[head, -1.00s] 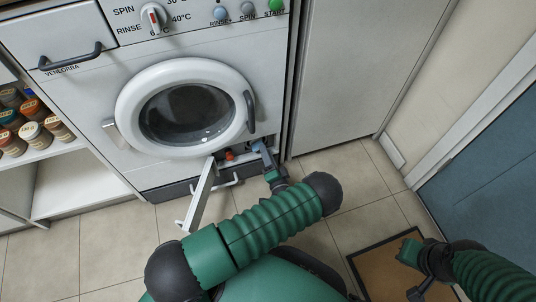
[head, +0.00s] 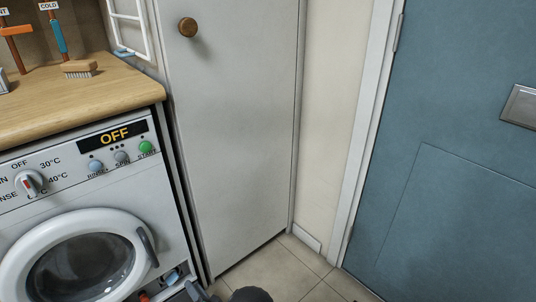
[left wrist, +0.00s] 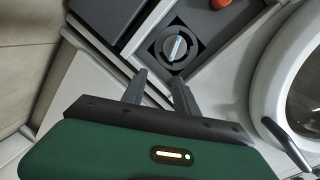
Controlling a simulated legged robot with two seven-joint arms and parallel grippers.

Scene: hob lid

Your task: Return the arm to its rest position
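My left gripper (left wrist: 158,82) is open and empty in the left wrist view. Its two dark fingers point toward a round filter cap (left wrist: 175,47) with a pale blue grip bar, set in a dark recess. The fingertips look close to the cap but not closed around it. In the head view, the blue cap (head: 172,276) shows low on the washing machine (head: 60,208). Only a small dark part of my left arm (head: 250,294) shows at the bottom edge. My right gripper is out of view.
A red knob (left wrist: 220,3) is near the cap. The machine's round door (head: 80,262) is closed, and its display (head: 112,136) reads OFF. A wooden worktop (head: 80,100) with a brush (head: 79,69), a tall cabinet (head: 235,140) and a blue door (head: 460,170) surround the floor.

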